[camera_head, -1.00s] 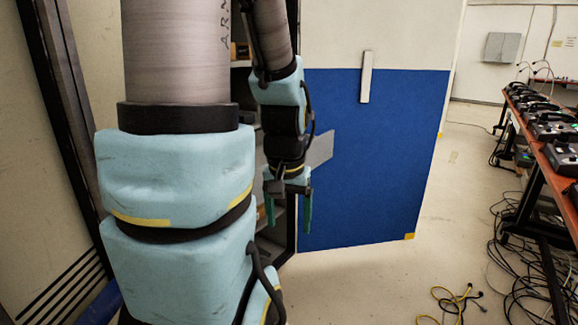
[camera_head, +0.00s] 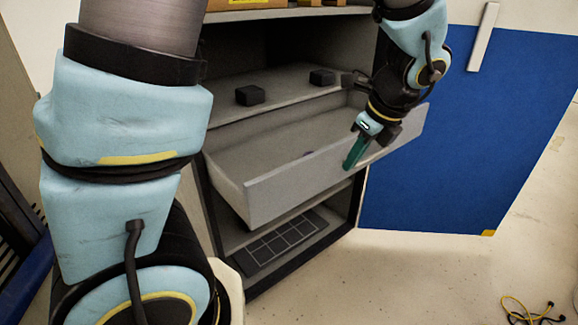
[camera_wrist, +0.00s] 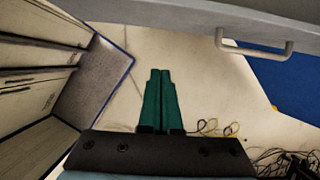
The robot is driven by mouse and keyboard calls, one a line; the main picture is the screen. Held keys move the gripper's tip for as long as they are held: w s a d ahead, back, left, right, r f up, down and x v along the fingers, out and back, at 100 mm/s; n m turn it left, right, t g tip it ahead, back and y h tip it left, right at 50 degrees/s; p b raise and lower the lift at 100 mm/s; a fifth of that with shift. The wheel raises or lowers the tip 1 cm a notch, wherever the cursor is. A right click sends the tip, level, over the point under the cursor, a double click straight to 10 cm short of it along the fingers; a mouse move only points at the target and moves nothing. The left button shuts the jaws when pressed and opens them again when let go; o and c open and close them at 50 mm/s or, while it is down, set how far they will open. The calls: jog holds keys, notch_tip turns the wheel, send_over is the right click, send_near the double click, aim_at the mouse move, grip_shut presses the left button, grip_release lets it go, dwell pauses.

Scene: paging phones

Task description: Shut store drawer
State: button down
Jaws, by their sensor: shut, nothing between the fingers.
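The store drawer (camera_head: 290,185) is a grey drawer pulled out of the dark cabinet. Its flat front slants up to the right in the head view. In the wrist view its grey front (camera_wrist: 200,14) crosses the top, with a bar handle (camera_wrist: 252,50) at upper right. My gripper (camera_head: 350,164) has green fingers that are pressed together and empty, pointing down at the right half of the drawer front. The wrist view shows the shut fingers (camera_wrist: 160,74) apart from the handle. My wrist hides part of the drawer front; the handle is not visible in the head view.
The blue cabinet door (camera_head: 440,150) stands open at right. Two small black boxes (camera_head: 250,95) sit on the shelf above the drawer. A dark gridded tray (camera_head: 285,240) lies below. Binders (camera_wrist: 40,55) show at left in the wrist view. Yellow and black cables (camera_head: 525,310) lie on the floor.

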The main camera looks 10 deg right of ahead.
aim_at(322, 177)
jog(key=shift+w+a+f+p, duration=0.35)
jog(key=shift+w+a+f, duration=0.3)
jog(key=shift+w+f, duration=0.7)
jog(key=shift+w+a+f+p, duration=0.3)
jog(key=shift+w+a+f, duration=0.5)
jog(key=shift+f, duration=0.9)
jog(key=shift+w+a+f+p, duration=0.35)
jog(key=shift+w+a+f, duration=0.1)
jog(key=shift+w+f, duration=1)
jog(key=shift+s+f, duration=0.1)
jog(key=shift+s, duration=0.05)
